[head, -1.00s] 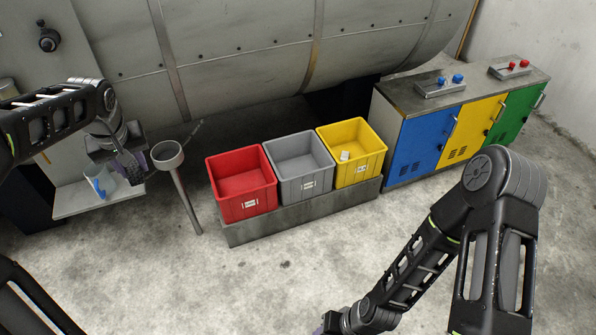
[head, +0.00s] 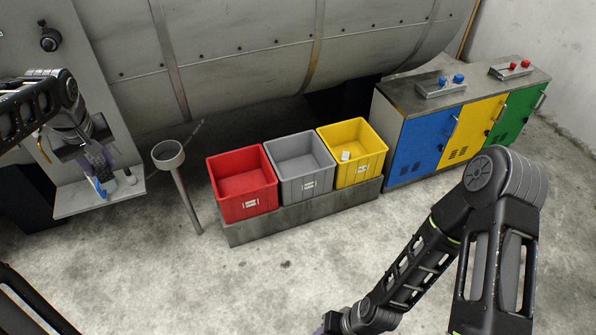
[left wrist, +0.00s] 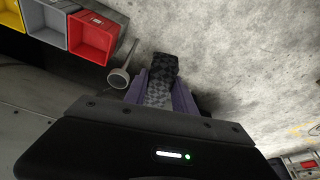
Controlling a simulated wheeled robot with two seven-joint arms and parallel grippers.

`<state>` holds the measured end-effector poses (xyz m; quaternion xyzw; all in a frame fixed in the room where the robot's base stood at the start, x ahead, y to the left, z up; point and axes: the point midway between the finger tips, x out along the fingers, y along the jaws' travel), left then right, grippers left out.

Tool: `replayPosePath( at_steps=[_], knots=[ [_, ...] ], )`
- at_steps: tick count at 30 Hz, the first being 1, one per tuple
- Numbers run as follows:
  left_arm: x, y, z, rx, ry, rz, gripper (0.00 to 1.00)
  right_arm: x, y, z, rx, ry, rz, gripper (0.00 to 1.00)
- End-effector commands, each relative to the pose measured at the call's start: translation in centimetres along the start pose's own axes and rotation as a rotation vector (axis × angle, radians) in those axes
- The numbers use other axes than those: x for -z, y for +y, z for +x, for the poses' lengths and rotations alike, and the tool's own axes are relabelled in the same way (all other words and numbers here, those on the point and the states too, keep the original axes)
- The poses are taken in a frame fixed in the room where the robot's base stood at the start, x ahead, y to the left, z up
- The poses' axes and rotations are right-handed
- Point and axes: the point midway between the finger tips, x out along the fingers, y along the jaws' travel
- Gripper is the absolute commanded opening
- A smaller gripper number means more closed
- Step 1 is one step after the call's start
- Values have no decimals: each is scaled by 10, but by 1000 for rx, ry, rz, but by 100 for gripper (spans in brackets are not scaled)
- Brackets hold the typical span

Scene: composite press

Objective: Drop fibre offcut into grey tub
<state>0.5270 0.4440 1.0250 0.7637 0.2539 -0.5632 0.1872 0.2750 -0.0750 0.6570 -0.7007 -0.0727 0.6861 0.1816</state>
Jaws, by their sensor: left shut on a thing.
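The grey tub (head: 292,190) stands between the red and yellow tubs in the head view; its visible inside looks empty. It also shows at the upper left of the left wrist view (left wrist: 52,40). My left gripper (head: 98,162) is over the small shelf at the left, well left of the grey tub. In the left wrist view its purple fingers (left wrist: 160,98) are shut on the fibre offcut (left wrist: 162,70), a dark checkered piece. The offcut is hard to make out in the head view. Only a sliver of my right gripper (head: 325,328) shows at the bottom edge.
A funnel on a post (head: 180,185) stands between shelf (head: 75,204) and tubs. A blue-and-white item (head: 97,187) is at the shelf. Lockers stand right.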

Motion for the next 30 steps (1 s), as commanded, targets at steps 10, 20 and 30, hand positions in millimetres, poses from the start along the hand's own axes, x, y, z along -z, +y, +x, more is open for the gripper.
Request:
replayPosePath(
  at_steps=[10, 20, 30],
  knots=[
    [-3, 6, 0, -6, -1, 15, 0, 0, 0, 0, 0, 0, 0, 36],
    [-57, 103, -1, -93, -6, 279, 0, 0, 0, 0, 0, 0, 0, 36],
    [-142, 193, -10, -183, -1, 592, 0, 0, 0, 0, 0, 0, 0, 36]
  ],
)
